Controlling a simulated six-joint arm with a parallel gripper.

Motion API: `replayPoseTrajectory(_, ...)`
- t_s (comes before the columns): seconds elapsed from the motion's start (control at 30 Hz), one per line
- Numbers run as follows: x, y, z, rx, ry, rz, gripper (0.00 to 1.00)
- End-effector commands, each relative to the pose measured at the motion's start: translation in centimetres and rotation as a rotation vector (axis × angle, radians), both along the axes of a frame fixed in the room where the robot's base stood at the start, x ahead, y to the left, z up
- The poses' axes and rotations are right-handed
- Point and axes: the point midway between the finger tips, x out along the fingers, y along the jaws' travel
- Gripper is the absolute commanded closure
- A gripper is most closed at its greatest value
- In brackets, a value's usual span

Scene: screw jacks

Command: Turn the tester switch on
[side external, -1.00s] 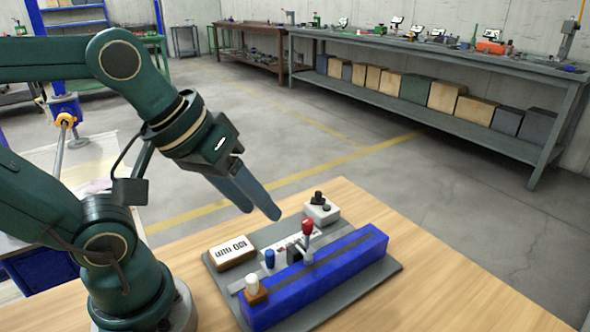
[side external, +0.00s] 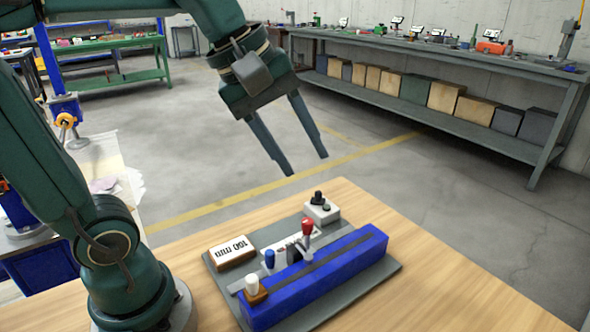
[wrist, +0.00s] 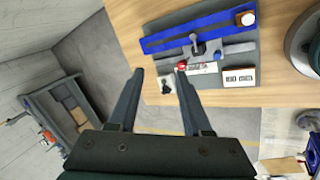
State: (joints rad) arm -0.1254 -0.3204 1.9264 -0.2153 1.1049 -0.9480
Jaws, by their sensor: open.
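The tester switch, a small light box with a black knob (side external: 321,207), sits at the far corner of the grey base plate (side external: 391,270). In the wrist view the switch (wrist: 166,88) shows between my two fingers. I cannot tell which way its knob is set. My gripper (side external: 308,165) is open and empty, up in the air above and behind the switch, touching nothing. Its spread fingers also show in the wrist view (wrist: 159,75).
A long blue block (side external: 320,280) lies along the plate. A display block (side external: 231,252) reads 160 mm. The wooden table (side external: 430,295) is clear to the right.

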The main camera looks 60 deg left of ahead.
Motion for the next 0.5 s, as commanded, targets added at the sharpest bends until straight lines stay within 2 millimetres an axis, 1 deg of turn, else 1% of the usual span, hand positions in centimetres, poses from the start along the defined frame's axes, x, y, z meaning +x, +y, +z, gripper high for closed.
replayPoseTrajectory(0.03, 1.5, 0.6, 0.0, -0.043, 0.034, 0.07, 0.51)
replayPoseTrajectory(0.1, 3.3, 1.3, -0.1, -0.105, 0.075, 0.168, 0.51)
replayPoseTrajectory(0.27, 7.3, 3.8, -1.3, -0.231, 0.17, 0.376, 0.51)
replayPoseTrajectory(0.37, 9.5, 5.6, -2.8, -0.301, 0.23, 0.497, 0.51)
replayPoseTrajectory(0.5, 11.9, 8.7, -5.6, -0.388, 0.312, 0.646, 0.51)
